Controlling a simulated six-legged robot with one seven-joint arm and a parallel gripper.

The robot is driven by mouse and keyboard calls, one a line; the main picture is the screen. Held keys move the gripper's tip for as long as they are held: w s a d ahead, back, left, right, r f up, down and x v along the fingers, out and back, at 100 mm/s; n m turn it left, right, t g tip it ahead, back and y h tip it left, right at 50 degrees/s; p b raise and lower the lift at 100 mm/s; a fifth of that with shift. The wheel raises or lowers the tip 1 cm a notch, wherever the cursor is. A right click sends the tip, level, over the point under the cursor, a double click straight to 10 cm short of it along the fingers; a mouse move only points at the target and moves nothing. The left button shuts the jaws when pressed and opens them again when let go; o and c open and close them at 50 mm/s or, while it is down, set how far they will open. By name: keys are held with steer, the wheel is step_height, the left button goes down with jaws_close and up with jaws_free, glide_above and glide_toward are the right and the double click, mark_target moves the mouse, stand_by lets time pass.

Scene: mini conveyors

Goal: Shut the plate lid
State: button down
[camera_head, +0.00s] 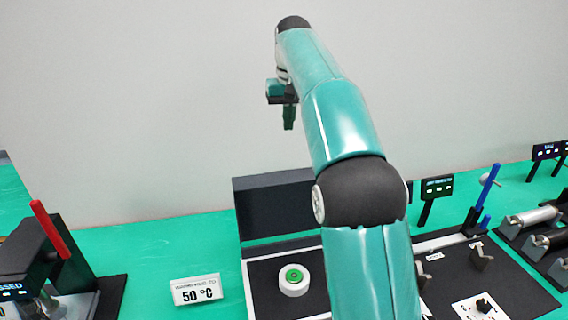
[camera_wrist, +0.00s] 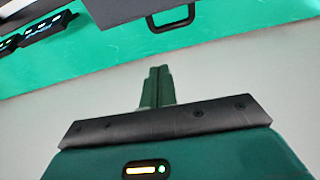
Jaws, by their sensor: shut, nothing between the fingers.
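A dark rectangular panel (camera_head: 275,208), which looks like the plate lid, stands upright at the back of a dark station base (camera_head: 262,285). My arm hides its right part. In the wrist view a dark panel (camera_wrist: 115,8) with a black loop handle (camera_wrist: 170,28) shows at the top edge; it looks like the same lid. My gripper (camera_head: 289,122) is high above and behind the lid, against the wall, touching nothing. Its fingers (camera_wrist: 158,85) are together and empty.
A sign reading 50 °C (camera_head: 197,290) stands left of the base. A device with a red lever (camera_head: 50,230) is at far left. A blue lever (camera_head: 488,188), a small display (camera_head: 437,186) and metal cylinders (camera_head: 533,217) are at right.

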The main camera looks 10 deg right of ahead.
steer(key=w+f, duration=0.4)
steer(key=w, duration=0.1)
steer(key=s+f+g, duration=0.1)
steer(key=s+f, duration=0.2)
steer(key=f, duration=0.7)
steer(key=shift+a, duration=0.3)
steer(key=shift+r, duration=0.1)
stand_by(0.4)
steer(key=shift+s+r, duration=0.1)
steer(key=shift+s, duration=0.25)
